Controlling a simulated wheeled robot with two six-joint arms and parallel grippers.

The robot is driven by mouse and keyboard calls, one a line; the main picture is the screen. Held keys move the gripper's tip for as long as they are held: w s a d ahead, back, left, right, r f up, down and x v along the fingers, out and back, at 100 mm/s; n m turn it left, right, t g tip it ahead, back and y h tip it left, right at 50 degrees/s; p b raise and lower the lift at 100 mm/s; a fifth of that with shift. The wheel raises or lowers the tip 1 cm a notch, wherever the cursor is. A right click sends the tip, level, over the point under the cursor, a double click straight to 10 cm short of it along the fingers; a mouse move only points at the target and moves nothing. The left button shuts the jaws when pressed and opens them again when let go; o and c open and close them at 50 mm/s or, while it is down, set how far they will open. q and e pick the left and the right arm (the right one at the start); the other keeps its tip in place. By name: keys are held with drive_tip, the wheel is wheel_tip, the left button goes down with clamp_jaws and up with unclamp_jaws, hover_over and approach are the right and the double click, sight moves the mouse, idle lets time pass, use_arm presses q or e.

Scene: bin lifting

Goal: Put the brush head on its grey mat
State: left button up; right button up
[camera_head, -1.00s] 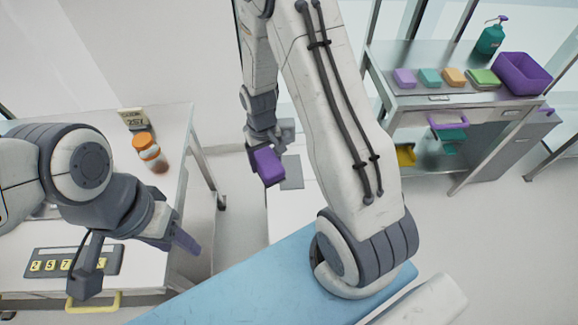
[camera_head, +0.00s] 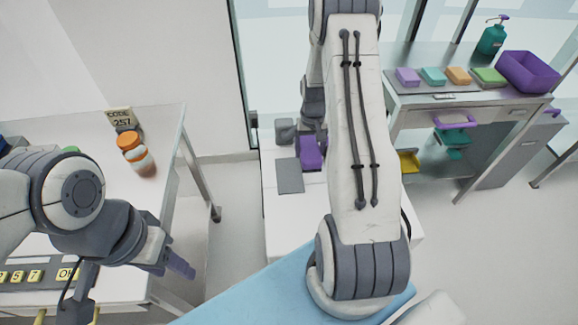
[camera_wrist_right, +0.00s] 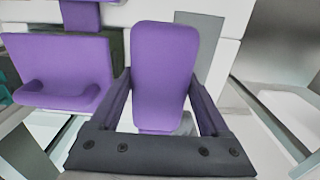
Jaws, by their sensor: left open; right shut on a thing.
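The purple brush head (camera_head: 310,153) is held by my right gripper (camera_head: 309,138) above or at the white surface. A flat grey mat (camera_head: 289,176) lies on that surface, just left of the brush head and nearer the front. I cannot tell whether the brush head touches anything below it. In the right wrist view the brush head (camera_wrist_right: 165,60) stands upright between the two fingers, which are shut on it. A grey patch (camera_wrist_right: 212,45), probably the mat, shows behind it at right. My left gripper (camera_head: 172,265) is open and empty at the left table.
A white table (camera_head: 150,205) at left bears an orange-capped jar (camera_head: 135,150) and a code sign (camera_head: 122,119). A steel cart (camera_head: 400,84) at right holds coloured sponges, a purple bin (camera_head: 528,72) and a green pump bottle (camera_head: 491,38). A blue surface (camera_head: 270,290) lies in front.

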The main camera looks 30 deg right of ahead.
drive_tip(key=w+a+f, duration=0.1)
drive_tip(key=w+a+f+p, duration=0.1)
drive_tip(key=a, duration=0.1)
drive_tip(key=w+a+f, duration=0.1)
drive_tip(key=a, duration=0.1)
drive_tip(key=shift+w+a+f, duration=0.1)
drive_tip(key=shift+a+f, duration=0.1)
drive_tip(key=shift+f, duration=0.2)
wheel_tip(320, 180, down, 3)
drive_tip(key=shift+f+p, duration=0.15)
drive_tip(key=shift+p, duration=0.5)
drive_tip(key=shift+f, duration=0.25)
drive_tip(key=shift+f, duration=0.1)
